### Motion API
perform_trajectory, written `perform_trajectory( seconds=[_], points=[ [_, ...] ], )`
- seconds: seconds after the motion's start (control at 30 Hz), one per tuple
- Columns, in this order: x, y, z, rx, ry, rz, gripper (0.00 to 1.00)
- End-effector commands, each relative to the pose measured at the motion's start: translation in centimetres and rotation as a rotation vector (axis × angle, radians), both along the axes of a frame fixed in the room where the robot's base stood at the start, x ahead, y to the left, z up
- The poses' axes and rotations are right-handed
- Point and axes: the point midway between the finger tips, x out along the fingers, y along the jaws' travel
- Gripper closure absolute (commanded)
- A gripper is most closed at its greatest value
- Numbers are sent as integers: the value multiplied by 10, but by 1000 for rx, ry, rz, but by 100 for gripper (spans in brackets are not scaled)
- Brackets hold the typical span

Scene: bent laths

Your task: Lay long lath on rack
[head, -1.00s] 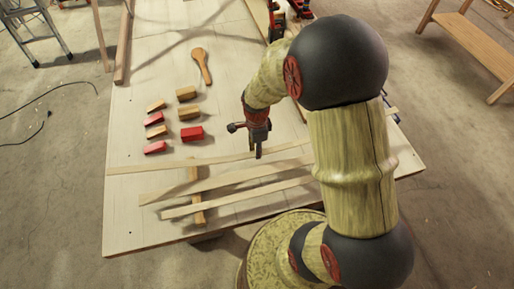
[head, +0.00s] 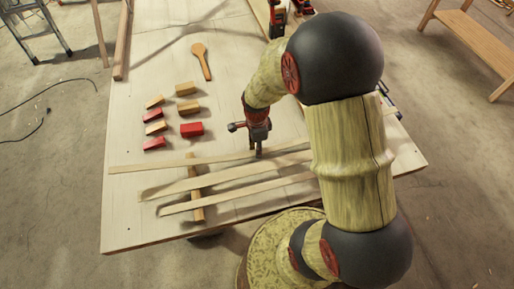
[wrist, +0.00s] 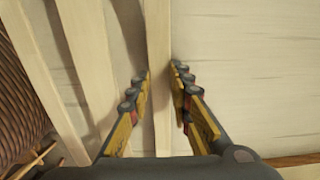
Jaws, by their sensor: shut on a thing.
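Three long pale laths lie roughly side by side toward the table's near edge. The farthest lath (head: 150,166) reaches furthest left. My gripper (head: 258,153) is shut on it right of its middle; in the wrist view the lath (wrist: 158,50) runs between the fingertips (wrist: 161,78). The middle lath (head: 232,176) and nearest lath (head: 238,194) lie closer to me. My arm hides the laths' right ends.
Red and tan blocks (head: 191,129) stand in a group left of my gripper. A wooden paddle (head: 202,62) lies beyond them. Red and black tools (head: 277,18) are at the far edge. The tabletop (head: 135,215) is bare at the near left.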

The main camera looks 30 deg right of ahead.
Motion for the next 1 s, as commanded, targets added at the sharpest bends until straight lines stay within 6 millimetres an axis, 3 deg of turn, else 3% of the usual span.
perform_trajectory(
  seconds=[0.67,0.7,1.0],
  points=[
    [0,0,-10,0,0,0,100],
    [0,0,-9,0,0,0,78],
    [0,0,-9,0,0,0,61]
  ],
)
